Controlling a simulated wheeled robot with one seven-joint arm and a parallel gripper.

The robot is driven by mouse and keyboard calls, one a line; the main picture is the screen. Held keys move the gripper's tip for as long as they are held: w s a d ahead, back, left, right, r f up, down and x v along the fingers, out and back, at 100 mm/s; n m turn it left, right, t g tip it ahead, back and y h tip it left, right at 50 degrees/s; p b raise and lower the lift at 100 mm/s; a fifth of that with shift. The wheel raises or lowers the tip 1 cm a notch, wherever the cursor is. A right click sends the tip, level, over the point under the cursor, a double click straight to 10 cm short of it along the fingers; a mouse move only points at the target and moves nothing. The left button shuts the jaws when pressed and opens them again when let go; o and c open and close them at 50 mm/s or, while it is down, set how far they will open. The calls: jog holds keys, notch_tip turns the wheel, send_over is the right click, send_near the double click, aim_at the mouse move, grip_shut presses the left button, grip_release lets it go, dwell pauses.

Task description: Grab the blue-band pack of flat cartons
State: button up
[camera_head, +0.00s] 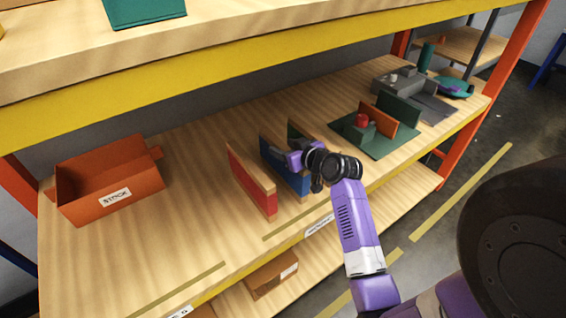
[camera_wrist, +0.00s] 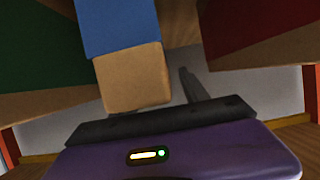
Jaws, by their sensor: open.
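The blue-band pack of flat cartons (camera_head: 292,181) stands on edge on the wooden shelf, between a red-band pack (camera_head: 250,184) and a green-band pack (camera_head: 296,130). My gripper (camera_head: 290,158) is open at the top of the blue-band pack in the head view, and my wrist partly covers that pack. In the wrist view, the blue band (camera_wrist: 115,25) and its tan carton end (camera_wrist: 132,78) are close in front of the palm. One grey finger shows just right of the pack, apart from it. The other finger is hidden, so I cannot tell whether the pack lies between them.
In the wrist view, the green-band pack (camera_wrist: 35,50) is close on the left and the red-band pack (camera_wrist: 255,25) on the right. An orange bin (camera_head: 107,190) stands on the left. A green tray with parts (camera_head: 375,146) stands to the right. An upper shelf (camera_head: 200,85) hangs above.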

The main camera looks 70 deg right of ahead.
jog(key=shift+w+d+f, duration=0.25)
jog(key=shift+w+d, duration=0.05)
jog(key=shift+w, duration=0.25)
grip_shut()
dwell(1.0)
